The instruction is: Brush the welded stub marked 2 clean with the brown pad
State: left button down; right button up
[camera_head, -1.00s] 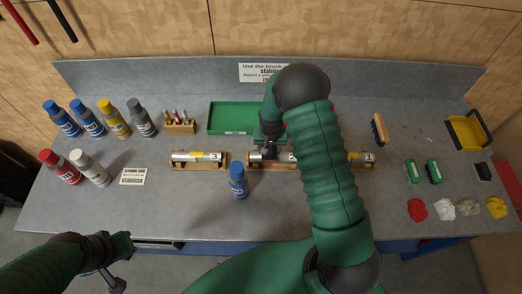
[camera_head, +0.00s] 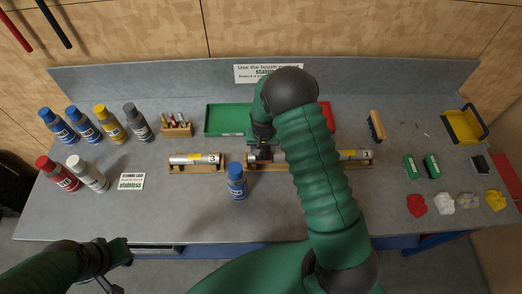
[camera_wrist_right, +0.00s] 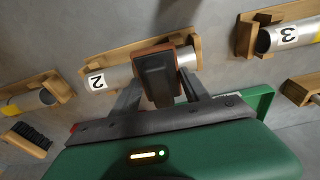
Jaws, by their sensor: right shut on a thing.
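My right gripper (camera_wrist_right: 160,88) is shut on the brown pad (camera_wrist_right: 166,44), a dark-backed block with a brown rim. It holds the pad over the stub marked 2 (camera_wrist_right: 118,74), a silver tube in a wooden cradle, seen in the right wrist view. The pad overlaps the tube beside its label; whether it touches the metal I cannot tell. In the head view my right gripper (camera_head: 262,150) is above the middle cradle, and my forearm hides part of that tube. My left gripper (camera_head: 122,262) is low at the left, away from the table's objects; its jaw state is unclear.
A blue-capped bottle (camera_head: 237,181) stands close in front of the middle cradle. The tube marked 3 (camera_head: 195,159) is left of it, another tube (camera_head: 355,155) right. A green tray (camera_head: 222,120) and partly hidden red tray (camera_head: 327,115) lie behind.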

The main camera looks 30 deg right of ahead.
jog(key=shift+w+r, duration=0.15)
jog(key=shift+r, duration=0.1)
jog(key=r+p, duration=0.1)
jog(key=r, duration=0.1)
jog(key=r+p, duration=0.1)
jog(key=r, duration=0.1)
jog(key=r+p, duration=0.2)
jog(key=shift+a+r, duration=0.15)
jog(key=shift+a, duration=0.25)
jog(key=shift+d+r+p, duration=0.1)
jog(key=shift+r+p, duration=0.45)
jog(key=shift+r, duration=0.25)
